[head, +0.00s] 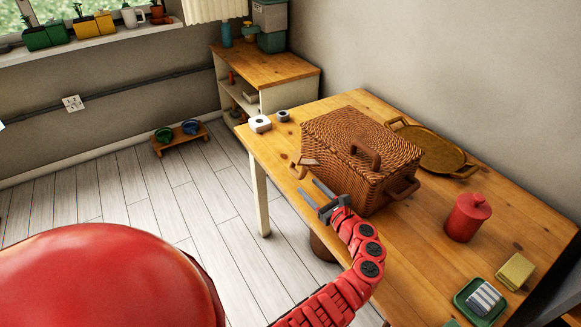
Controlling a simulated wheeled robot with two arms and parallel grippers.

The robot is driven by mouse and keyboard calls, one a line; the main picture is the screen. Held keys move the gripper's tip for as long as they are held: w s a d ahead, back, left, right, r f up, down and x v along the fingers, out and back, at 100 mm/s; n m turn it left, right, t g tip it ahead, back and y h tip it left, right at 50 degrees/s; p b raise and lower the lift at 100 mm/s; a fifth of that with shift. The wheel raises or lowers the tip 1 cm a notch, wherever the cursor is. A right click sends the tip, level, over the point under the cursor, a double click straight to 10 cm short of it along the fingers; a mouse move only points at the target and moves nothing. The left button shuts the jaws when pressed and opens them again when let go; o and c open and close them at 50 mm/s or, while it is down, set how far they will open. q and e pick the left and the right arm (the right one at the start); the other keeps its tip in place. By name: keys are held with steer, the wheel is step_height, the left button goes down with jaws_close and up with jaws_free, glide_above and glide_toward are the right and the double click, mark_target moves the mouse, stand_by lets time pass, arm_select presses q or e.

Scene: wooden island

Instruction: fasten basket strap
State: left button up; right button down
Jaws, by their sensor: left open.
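A brown wicker basket (345,195) stands on the wooden table (440,250) with its lid down. An arched handle (365,148) is on the lid, and another handle (404,188) is on its right side. A light brown piece (302,167) sticks out at the basket's left; I cannot tell whether it is the strap or a side handle. My left gripper (309,187) is open and empty, in front of the basket's near left side, just below that piece. Whether it touches the basket is unclear. My right gripper is not in view.
A red lidded jar (467,217), a yellow block (515,272) and a green dish (480,301) with a striped cloth are at the right. A white item (260,124) and a grey ring (283,116) sit at the far left corner.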

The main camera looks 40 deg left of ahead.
mark_target(289, 168)
arm_select(q)
steer(key=x, duration=0.5)
steer(key=b+x, duration=0.1)
steer(key=x, duration=0.5)
steer(key=shift+f+b, duration=0.25)
steer(key=shift+b, duration=0.05)
steer(key=shift+w+a+r, duration=0.1)
steer(key=shift+w+a, duration=0.1)
steer(key=shift+a, duration=0.35)
jaws_close()
